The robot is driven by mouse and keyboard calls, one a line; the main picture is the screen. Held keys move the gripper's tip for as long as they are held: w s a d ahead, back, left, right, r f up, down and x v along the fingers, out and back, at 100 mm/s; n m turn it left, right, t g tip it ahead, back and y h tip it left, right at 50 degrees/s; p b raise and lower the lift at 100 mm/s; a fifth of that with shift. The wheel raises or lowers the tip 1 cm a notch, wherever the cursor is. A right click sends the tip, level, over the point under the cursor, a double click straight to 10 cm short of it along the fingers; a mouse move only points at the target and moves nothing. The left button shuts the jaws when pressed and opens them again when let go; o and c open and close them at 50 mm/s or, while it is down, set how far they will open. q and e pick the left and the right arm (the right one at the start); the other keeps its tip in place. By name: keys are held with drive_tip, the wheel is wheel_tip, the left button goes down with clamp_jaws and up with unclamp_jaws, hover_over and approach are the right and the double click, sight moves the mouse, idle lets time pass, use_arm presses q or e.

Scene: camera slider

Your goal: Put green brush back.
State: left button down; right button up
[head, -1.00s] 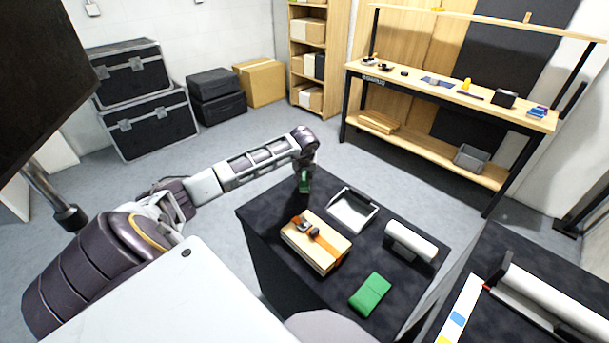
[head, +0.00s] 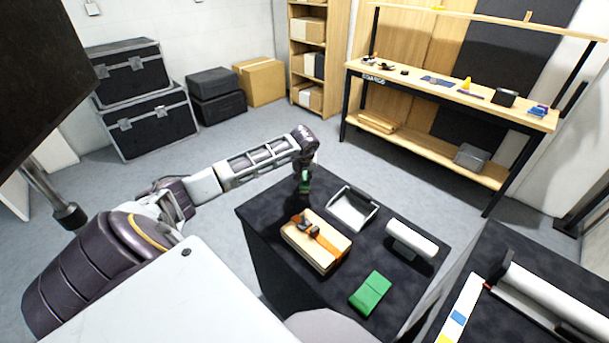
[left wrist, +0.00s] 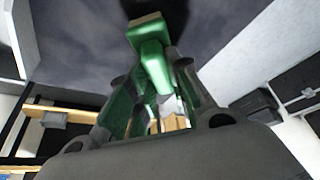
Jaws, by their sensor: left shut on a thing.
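The green brush (left wrist: 152,62) is between the fingers of my left gripper in the left wrist view. My left gripper (head: 304,180) is shut on it; in the head view the gripper is over the far left corner of the dark table (head: 262,258), and a bit of green (head: 305,187) shows at its tip. The brush's lower end looks very near the dark tabletop, but I cannot tell whether it touches. My right gripper is not in view.
On the table are a grey-white tray (head: 333,212), a wooden block with an orange strap (head: 297,240), a white roller-like item (head: 411,238) and a green block (head: 370,293). A second dark table (head: 578,283) is at the right.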

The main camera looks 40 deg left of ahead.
use_arm(q)
drive_tip(key=shift+f, duration=0.1)
drive_tip(key=c, duration=1.3)
unclamp_jaws()
drive_tip(key=shift+o, duration=0.2)
drive_tip(key=shift+r, duration=0.25)
drive_tip(key=shift+r+p, duration=0.75)
drive_tip(key=shift+r, duration=0.55)
drive_tip(key=shift+r+p, duration=1.1)
drive_tip(key=shift+r, duration=0.85)
